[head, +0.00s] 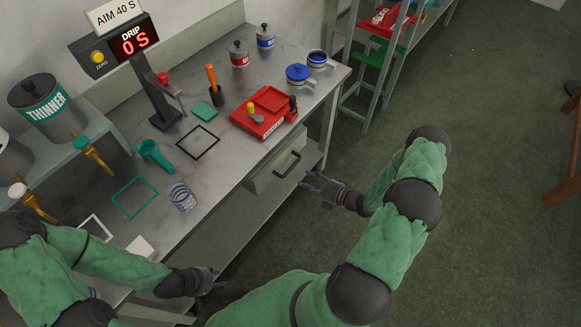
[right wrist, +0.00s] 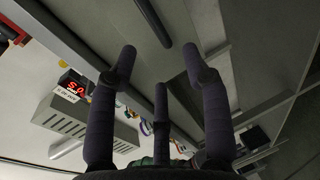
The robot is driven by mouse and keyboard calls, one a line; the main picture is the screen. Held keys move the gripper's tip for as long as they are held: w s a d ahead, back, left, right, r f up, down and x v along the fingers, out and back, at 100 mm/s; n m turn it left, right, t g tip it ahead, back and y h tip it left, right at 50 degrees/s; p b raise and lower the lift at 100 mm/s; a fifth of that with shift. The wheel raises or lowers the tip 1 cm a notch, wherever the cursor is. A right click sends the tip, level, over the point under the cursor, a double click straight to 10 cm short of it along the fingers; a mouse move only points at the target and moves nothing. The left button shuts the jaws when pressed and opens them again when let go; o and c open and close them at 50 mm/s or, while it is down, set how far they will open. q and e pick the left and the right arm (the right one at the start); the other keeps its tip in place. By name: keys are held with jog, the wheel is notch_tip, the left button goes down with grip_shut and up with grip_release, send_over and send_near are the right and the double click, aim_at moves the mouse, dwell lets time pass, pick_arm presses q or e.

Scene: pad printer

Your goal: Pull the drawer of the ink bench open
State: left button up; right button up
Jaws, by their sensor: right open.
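The ink bench's drawer (head: 262,182) is a grey box under the worktop, with a dark bar handle (head: 288,164) on its front. The drawer looks shut or nearly so. My right gripper (head: 309,184) is open and empty just in front of the drawer, a little to the lower right of the handle. In the right wrist view the open fingers (right wrist: 160,62) point toward the drawer front, and the dark handle (right wrist: 153,22) lies beyond their tips, apart from them. My left gripper (head: 216,281) hangs by the bench's front edge, far from the drawer; its fingers are too small to read.
A lower shelf (head: 235,225) runs under the bench. A rack (head: 372,75) stands to the right. The floor before the drawer is clear apart from my arm.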

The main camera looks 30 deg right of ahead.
aim_at(292, 168)
jog(key=shift+m+t+h, duration=0.3)
jog(key=shift+m+h, duration=0.2)
jog(key=shift+h, duration=0.1)
jog(key=b+x, duration=0.1)
jog(key=x, duration=0.2)
jog(key=d+b+x, duration=0.1)
jog(key=x, duration=0.2)
jog(key=b+x, duration=0.1)
jog(key=x, duration=0.3)
jog(key=shift+w+d+r, duration=0.1)
jog(key=shift+w+d, duration=0.2)
jog(key=shift+w, duration=0.1)
jog(key=shift+c, duration=0.3)
grip_shut()
